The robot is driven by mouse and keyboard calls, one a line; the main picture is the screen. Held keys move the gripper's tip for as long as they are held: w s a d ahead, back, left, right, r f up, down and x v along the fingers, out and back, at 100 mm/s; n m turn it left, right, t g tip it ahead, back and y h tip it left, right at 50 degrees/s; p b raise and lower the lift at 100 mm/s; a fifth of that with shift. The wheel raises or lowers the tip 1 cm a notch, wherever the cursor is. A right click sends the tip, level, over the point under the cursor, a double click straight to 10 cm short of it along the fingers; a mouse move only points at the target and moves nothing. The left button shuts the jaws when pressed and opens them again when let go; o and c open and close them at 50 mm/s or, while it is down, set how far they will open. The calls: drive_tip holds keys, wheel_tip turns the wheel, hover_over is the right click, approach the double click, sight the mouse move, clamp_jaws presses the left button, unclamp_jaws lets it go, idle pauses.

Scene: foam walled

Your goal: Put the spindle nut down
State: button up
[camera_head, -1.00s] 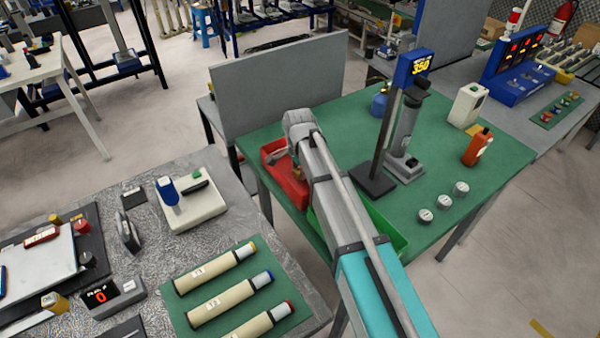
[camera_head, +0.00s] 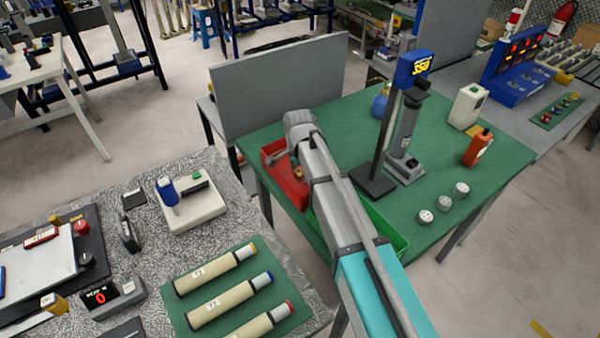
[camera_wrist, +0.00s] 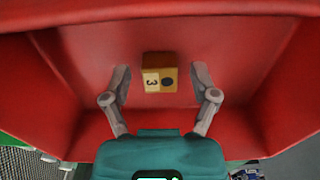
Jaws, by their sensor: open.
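The red bin's floor and walls (camera_wrist: 80,60) fill most of the wrist view. My gripper (camera_wrist: 160,82) is open, with one finger on each side of the block and a visible gap at both sides. I cannot tell whether the block touches the bin floor. In the head view my arm covers most of the gripper.
A green bin (camera_head: 395,240) is beside the red one, partly behind my arm. A grey panel (camera_head: 280,90) stands along the back.

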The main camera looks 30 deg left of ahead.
sight(299, 172)
wheel_tip(299, 172, up, 12)
drive_tip(key=p, duration=1.2)
idle(0.9)
drive_tip(key=shift+s, duration=0.1)
